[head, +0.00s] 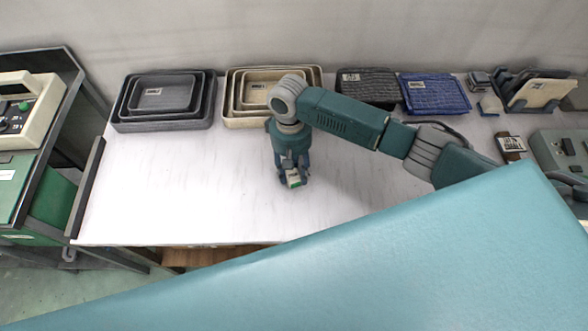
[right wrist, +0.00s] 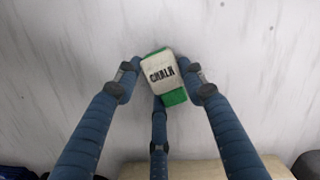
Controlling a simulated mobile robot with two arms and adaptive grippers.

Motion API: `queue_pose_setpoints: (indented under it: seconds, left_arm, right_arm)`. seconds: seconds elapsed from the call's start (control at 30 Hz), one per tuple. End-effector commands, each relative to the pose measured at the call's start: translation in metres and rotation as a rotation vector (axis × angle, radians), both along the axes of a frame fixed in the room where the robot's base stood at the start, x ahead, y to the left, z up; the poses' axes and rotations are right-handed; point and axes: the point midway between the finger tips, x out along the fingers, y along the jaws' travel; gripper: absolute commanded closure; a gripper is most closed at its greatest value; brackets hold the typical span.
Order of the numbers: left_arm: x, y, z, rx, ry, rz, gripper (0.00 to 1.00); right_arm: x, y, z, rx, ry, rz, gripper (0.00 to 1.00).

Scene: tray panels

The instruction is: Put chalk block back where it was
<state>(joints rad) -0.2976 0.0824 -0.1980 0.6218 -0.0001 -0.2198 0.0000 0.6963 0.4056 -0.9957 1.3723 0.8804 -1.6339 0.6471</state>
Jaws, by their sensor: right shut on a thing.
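The chalk block (right wrist: 160,72) is white and green with the word CHALK on it. It shows in the right wrist view between the fingers of my right gripper (right wrist: 165,85), which is shut on it. In the head view the right gripper (head: 292,175) points down over the middle of the white table, with the chalk block (head: 294,180) at its fingertips. I cannot tell whether the block touches the table. My left gripper is not in view.
Nested grey trays (head: 166,122) and nested cream trays (head: 247,122) stand along the back. A grey-green device (head: 562,150) stands at the right edge.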

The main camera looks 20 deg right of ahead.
Motion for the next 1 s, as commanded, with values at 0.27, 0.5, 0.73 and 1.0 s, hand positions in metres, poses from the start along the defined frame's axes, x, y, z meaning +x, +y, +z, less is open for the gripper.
queue_pose_setpoints:
  seconds: [0.27, 0.5, 0.73, 1.0]
  left_arm:
    - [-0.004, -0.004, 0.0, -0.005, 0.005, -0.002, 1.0]
    - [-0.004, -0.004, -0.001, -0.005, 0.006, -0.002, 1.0]
    - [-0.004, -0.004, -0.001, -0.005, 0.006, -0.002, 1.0]
    - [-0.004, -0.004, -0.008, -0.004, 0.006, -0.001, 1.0]
  right_arm:
    - [0.0, 0.0, -0.003, 0.001, 0.0, -0.001, 0.54]
    - [0.0, 0.0, -0.002, 0.001, 0.0, -0.001, 0.41]
    - [0.002, 0.0, 0.006, 0.001, -0.001, 0.0, 0.41]
    - [0.01, 0.001, 0.057, 0.003, -0.004, 0.0, 0.41]
